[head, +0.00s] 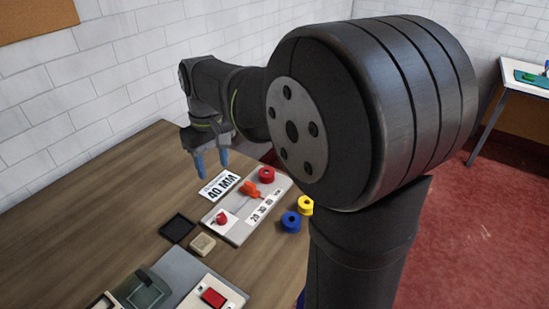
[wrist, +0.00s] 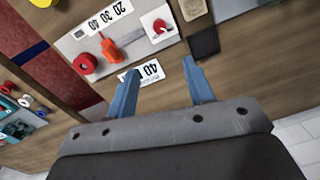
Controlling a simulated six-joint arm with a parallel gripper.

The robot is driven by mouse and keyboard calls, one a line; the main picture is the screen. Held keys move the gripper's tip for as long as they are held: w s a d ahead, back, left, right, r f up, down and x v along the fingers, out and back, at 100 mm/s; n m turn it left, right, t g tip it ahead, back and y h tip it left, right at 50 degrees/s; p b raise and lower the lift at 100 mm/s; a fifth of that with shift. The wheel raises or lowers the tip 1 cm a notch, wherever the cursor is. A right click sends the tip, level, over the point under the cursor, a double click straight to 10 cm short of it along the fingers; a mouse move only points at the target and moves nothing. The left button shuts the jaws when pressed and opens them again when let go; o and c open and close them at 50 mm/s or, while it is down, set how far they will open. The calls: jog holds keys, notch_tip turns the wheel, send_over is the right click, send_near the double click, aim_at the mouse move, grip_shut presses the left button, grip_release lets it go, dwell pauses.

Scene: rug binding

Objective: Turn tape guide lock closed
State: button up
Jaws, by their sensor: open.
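The tape guide is a light grey plate (head: 238,233) on the wooden table, and it also shows in the wrist view (wrist: 133,57). It carries an orange-red slider (head: 250,190), a red ring (head: 266,174) and a printed scale (head: 264,207) with 20, 30 and more. A small red knob (head: 221,219) sits on a white square at the near end; it seems to be the lock and shows in the wrist view (wrist: 159,27). My gripper (head: 211,161) is open and empty, above the table at the far left of the plate. Its blue fingers (wrist: 160,74) touch nothing.
A card reading 40 MM (head: 219,186) lies beside the plate. A black tray (head: 177,228) and a tan block (head: 202,244) stand near its front. Blue (head: 291,222) and yellow (head: 306,204) rolls stand right of it. The table's left part is clear.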

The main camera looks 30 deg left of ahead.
aim_at(221, 216)
jog(key=f, duration=1.7)
jog(key=shift+s+f, duration=0.35)
jog(key=shift+f, duration=0.05)
jog(key=shift+c, duration=0.5)
jog(key=c, duration=0.9)
